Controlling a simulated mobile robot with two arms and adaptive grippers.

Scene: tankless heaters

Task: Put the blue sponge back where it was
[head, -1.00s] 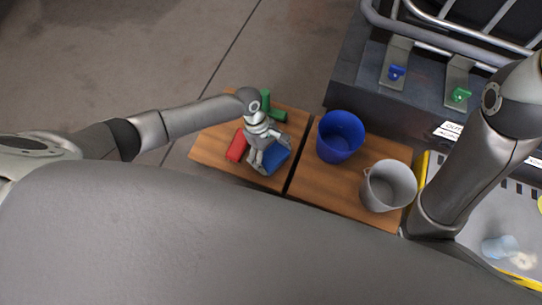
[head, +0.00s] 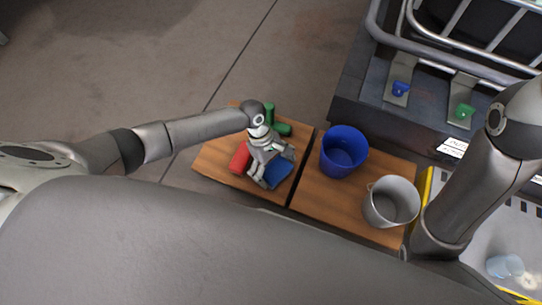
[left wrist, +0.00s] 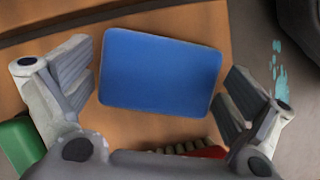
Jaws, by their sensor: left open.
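The blue sponge (head: 278,172) lies flat on the left wooden table top (head: 215,157). In the left wrist view the sponge (left wrist: 160,71) sits between the two spread fingers, with a gap on each side. My left gripper (head: 268,178) is open just above the sponge and hides part of it in the head view; its fingers also show in the left wrist view (left wrist: 160,95). My right arm comes in at the right of the head view, but its gripper is out of the picture.
A red block (head: 240,157) lies left of my left gripper, and green pieces (head: 271,122) lie behind it. A blue bucket (head: 343,152) and a grey bucket (head: 391,201) stand on the right table top (head: 325,197).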

